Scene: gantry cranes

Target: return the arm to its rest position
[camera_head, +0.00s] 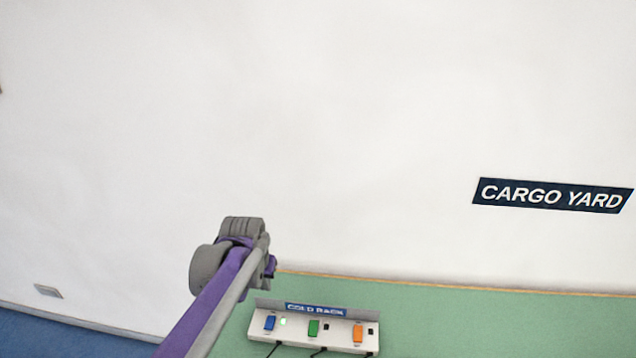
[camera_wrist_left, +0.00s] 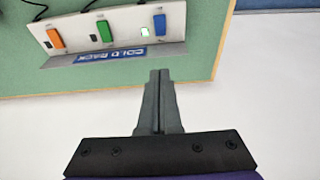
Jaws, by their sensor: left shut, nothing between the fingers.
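My left arm (camera_head: 215,300), purple and grey, rises from the bottom of the head view. Its wrist end is in front of the wall, just left of the cold rack. In the left wrist view my left gripper (camera_wrist_left: 160,76) is shut and empty. Its fingertips point toward the rack's sign and the blue switch, apart from them as far as I can tell. In the head view the fingers are mostly hidden behind the wrist. My right gripper is not in view.
The cold rack (camera_head: 276,342) stands on a green table (camera_head: 430,315). It has a blue switch (camera_head: 270,322) with a lit green light (camera_head: 283,321), a green switch (camera_head: 313,327) and an orange switch (camera_head: 358,333), both with dark lights. A "CARGO YARD" sign (camera_head: 552,195) hangs on the wall.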

